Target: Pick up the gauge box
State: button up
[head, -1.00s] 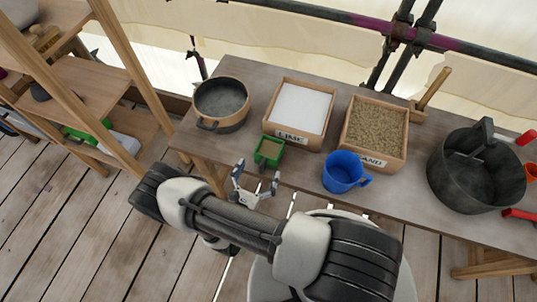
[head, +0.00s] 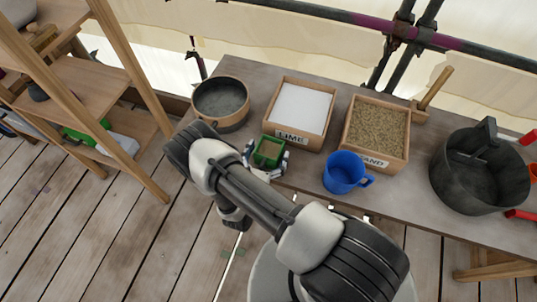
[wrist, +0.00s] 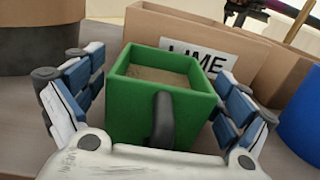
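The gauge box, a small green open box with a dark handle, stands upright on the table in front of the lime box; it shows in the head view (head: 268,152) and large in the wrist view (wrist: 136,107). Its inside looks brownish. My gripper (head: 265,160) is around it, one finger on each side. In the wrist view my gripper (wrist: 158,100) has its fingers spread, with a narrow gap at the left side; the right finger is close to the box, and I cannot tell if it touches. The handle points toward my palm.
The lime box (head: 285,138) stands right behind the gauge box. A round pan (head: 221,123) is to the left, a blue mug (head: 343,180) and a sand box (head: 372,160) to the right. A black bucket (head: 467,190) stands further right. Wooden shelves (head: 90,80) are at left.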

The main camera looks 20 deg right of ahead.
jog(key=c, duration=1.2)
